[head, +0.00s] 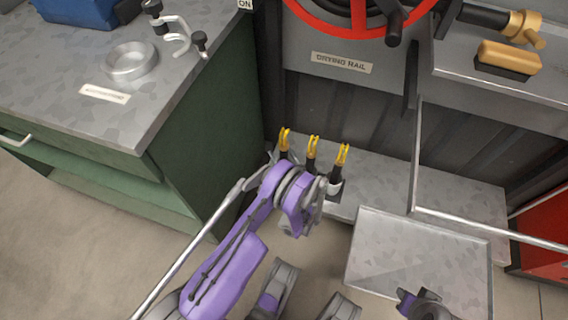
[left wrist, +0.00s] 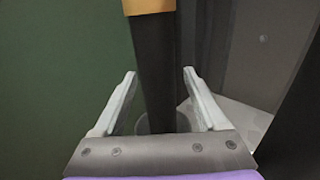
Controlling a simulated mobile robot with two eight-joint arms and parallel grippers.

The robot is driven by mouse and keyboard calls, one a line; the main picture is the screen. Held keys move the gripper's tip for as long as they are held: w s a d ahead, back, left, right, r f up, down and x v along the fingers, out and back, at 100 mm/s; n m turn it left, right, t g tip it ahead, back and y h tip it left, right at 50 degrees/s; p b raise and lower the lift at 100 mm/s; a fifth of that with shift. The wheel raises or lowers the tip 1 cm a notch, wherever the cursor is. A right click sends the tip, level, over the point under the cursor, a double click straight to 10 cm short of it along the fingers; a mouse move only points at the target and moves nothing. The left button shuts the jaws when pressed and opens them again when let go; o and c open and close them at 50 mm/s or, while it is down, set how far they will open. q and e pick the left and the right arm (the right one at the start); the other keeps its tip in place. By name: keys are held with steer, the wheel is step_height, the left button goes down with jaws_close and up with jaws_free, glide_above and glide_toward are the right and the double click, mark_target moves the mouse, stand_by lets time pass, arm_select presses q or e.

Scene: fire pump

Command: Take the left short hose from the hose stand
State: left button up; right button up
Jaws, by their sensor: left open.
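Three short black hoses with yellow tips stand upright in a row at the foot of the back wall in the head view: the left short hose (head: 284,140), the middle one (head: 312,149) and the right one (head: 342,156). The hose stand (head: 336,189) is mostly hidden behind my arm. My left gripper (head: 276,160) is at the left hose, its fingers partly hidden by my wrist. In the left wrist view, a black hose (left wrist: 155,65) with an orange-yellow top passes between the two open pale fingers of the left gripper (left wrist: 160,78). Contact with either finger is not clear.
A green cabinet (head: 205,130) with a grey top stands close on the left. A red handwheel (head: 360,30) is on the wall above the hoses. A grey panel (head: 415,265) and a metal rail (head: 490,232) lie to the right. A red box (head: 545,240) is at the right edge.

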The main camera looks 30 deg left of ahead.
arm_select(q)
steer(key=shift+w+a, duration=0.3)
steer(key=shift+a, duration=0.15)
jaws_close()
